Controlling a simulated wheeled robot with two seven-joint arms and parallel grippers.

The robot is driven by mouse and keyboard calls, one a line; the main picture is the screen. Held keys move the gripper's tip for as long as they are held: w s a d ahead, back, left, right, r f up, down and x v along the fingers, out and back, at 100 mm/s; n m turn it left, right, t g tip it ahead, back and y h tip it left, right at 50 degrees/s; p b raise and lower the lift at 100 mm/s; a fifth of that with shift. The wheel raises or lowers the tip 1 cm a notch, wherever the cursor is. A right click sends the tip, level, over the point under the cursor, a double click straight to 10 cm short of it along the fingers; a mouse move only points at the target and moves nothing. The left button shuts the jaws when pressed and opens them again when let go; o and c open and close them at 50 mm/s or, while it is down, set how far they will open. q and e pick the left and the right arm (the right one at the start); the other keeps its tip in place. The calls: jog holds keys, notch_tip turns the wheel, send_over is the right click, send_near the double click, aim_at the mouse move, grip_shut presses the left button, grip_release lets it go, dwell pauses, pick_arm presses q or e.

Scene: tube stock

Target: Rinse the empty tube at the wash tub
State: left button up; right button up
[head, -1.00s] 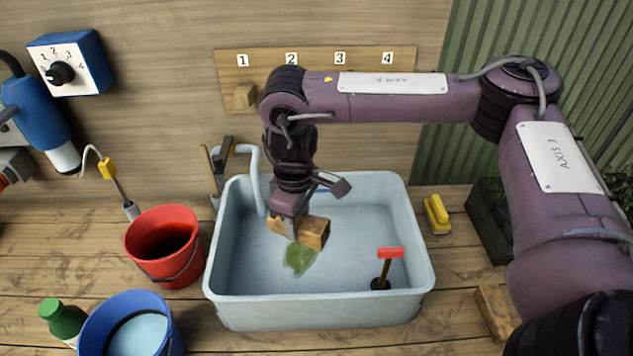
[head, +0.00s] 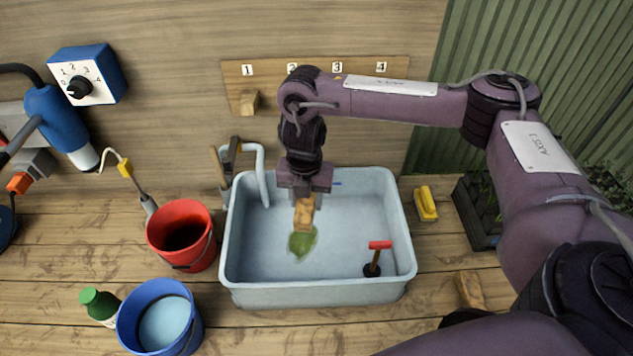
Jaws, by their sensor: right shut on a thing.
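My right gripper (head: 304,192) points down over the pale blue wash tub (head: 318,295). It is shut on a wood-coloured block (head: 303,219), which hangs inside the tub's outline. I cannot tell whether this block is the tube or a handle of it. A translucent green patch (head: 302,242) shows just below the block. I cannot tell whether it hangs from the block or lies on the tub floor. The jaws partly hide the block's top. My left gripper is not in view.
A red-handled plunger-like thing (head: 376,258) stands in the tub's front right. A red bucket (head: 181,236), a blue bucket (head: 160,319) and a green-capped bottle (head: 98,304) stand left. A yellow brush (head: 426,203) lies right. A numbered board (head: 320,90) is behind.

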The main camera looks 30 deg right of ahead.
jog(key=n+p, duration=0.1)
jog(key=n, duration=0.1)
jog(key=d+n+p, duration=0.1)
jog(key=n, duration=0.1)
jog(key=r+n+p, duration=0.1)
jog(key=n, duration=0.1)
jog(key=shift+s+d, duration=0.2)
jog(key=shift+d, duration=0.1)
jog(key=n, duration=0.1)
jog(key=n+p, duration=0.1)
jog(key=shift+s+d+n, duration=0.1)
jog(key=shift+d+n, duration=0.2)
jog(key=shift+n, duration=0.1)
jog(key=shift+f, duration=0.85)
notch_tip(320, 180, down, 3)
jog(key=shift+r, duration=0.15)
notch_tip(320, 180, down, 14)
jog(key=b, duration=1.3)
dwell(0.4)
